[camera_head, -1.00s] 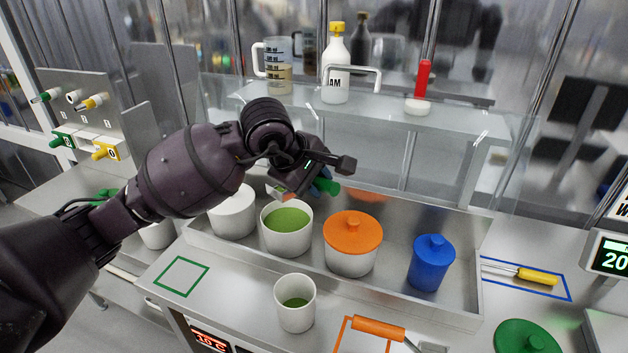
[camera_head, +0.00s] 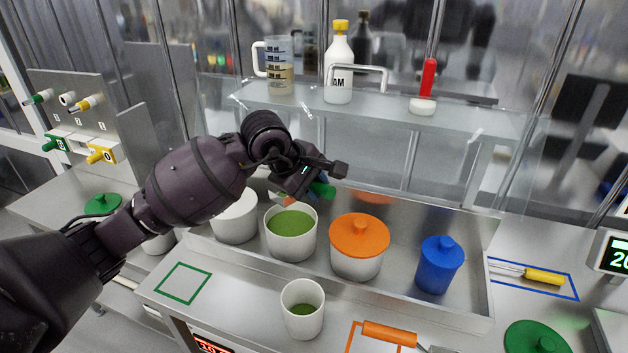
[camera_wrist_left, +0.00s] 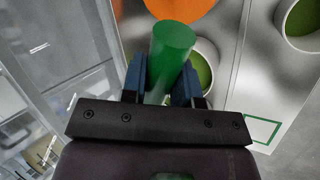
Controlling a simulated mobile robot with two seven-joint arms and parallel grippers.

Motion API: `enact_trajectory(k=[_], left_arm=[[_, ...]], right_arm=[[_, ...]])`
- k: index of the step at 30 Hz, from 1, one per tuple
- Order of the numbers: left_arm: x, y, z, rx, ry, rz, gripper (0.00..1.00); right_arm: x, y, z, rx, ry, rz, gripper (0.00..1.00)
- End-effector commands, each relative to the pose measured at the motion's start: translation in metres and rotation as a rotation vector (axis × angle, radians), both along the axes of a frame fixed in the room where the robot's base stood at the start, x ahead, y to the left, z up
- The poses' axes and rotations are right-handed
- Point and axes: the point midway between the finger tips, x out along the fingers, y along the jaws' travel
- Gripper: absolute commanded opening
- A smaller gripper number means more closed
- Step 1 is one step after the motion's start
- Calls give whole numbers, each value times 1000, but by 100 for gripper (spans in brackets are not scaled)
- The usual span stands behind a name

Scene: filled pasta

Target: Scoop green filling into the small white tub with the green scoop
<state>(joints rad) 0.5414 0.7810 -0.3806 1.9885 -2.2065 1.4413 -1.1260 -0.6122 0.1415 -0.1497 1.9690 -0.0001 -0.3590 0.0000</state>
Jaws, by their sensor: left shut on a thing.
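My left gripper (camera_head: 318,187) is shut on the green handle of the green scoop (camera_head: 322,189), above the back edge of the open white tub of green filling (camera_head: 291,222). In the left wrist view the thick green handle (camera_wrist_left: 172,45) sits between the blue fingers (camera_wrist_left: 163,78). The scoop's bowl is hidden in both views. The filling tub shows partly behind the handle there (camera_wrist_left: 206,62). The small white tub (camera_head: 302,324) stands on the front counter with some green filling low inside; it also shows in the wrist view (camera_wrist_left: 289,38). My right gripper is not seen.
An orange-lidded tub (camera_head: 358,235) and a blue-lidded tub (camera_head: 436,265) stand right of the filling in the metal well (camera_head: 400,292). An orange-handled tool (camera_head: 389,334) lies right of the small tub. The green-outlined square (camera_head: 184,282) is empty. A shelf (camera_head: 390,108) runs behind.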

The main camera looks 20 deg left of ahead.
Motion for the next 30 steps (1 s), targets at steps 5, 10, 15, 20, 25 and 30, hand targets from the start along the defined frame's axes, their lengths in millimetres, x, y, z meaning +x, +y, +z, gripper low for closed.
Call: enact_trajectory(k=[5,10,15,20,25,30], left_arm=[[0,0,-16,-1,1,0,4],[0,-1,-30,-1,1,-1,4],[0,0,-44,2,-2,0,4],[0,0,-59,1,-2,-1,4],[0,0,-71,2,0,0,4],[0,0,-84,2,1,-2,4]], right_arm=[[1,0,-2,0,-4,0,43],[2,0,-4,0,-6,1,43],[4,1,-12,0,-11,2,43],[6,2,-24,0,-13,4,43],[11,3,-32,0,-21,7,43],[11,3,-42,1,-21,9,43]])
